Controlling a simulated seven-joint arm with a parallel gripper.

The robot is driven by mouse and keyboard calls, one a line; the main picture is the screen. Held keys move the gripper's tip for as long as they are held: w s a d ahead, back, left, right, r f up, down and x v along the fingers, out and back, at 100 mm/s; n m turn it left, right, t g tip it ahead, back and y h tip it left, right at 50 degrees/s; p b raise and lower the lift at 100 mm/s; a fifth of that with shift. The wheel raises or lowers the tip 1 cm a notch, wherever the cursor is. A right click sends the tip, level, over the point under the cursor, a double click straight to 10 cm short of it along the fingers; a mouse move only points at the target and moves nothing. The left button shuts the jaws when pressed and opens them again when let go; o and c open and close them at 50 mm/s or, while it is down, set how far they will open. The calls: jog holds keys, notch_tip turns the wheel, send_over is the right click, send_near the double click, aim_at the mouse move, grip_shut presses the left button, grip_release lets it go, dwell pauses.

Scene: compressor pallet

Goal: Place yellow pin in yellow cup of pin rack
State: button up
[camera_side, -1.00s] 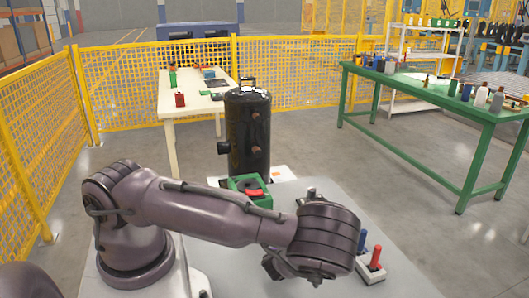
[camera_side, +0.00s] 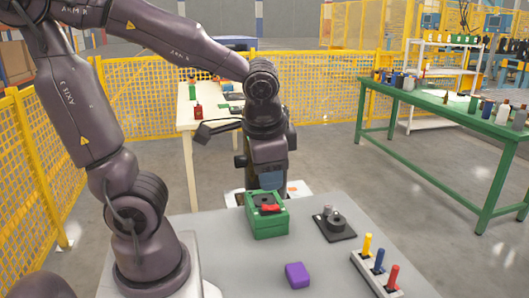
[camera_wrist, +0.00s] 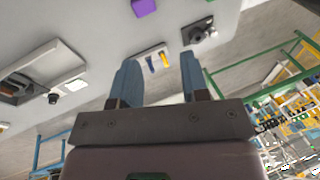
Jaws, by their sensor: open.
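The white pin rack (camera_side: 366,277) lies near the right edge of the grey table in the side view. The yellow pin (camera_side: 367,245) stands upright at the rack's far end, with the blue pin (camera_side: 379,261) and red pin (camera_side: 393,277) beside it. The cups' colours are too small to tell. My gripper (camera_side: 271,180) is raised above the green box, well left of the rack. In the wrist view, my gripper (camera_wrist: 160,61) is open and empty. The rack (camera_wrist: 150,49), yellow pin (camera_wrist: 165,59) and blue pin (camera_wrist: 150,63) show beyond its fingers; the red pin is not visible there.
A green box (camera_side: 267,224) with a red part on top stands below my gripper. A purple block (camera_side: 297,275) and a dark fixture (camera_side: 335,229) sit on the table, which is clear between them. The black compressor is mostly hidden behind my gripper.

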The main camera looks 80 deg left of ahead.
jog(key=s+d+r+n+t+h, duration=0.1)
jog(key=s+d+r+t+h, duration=0.1)
jog(key=d+r+t+h, duration=0.1)
notch_tip(320, 180, up, 2)
jog(key=shift+d+r+t, duration=0.1)
jog(key=shift+d+t, duration=0.4)
jog(key=shift+d, duration=0.2)
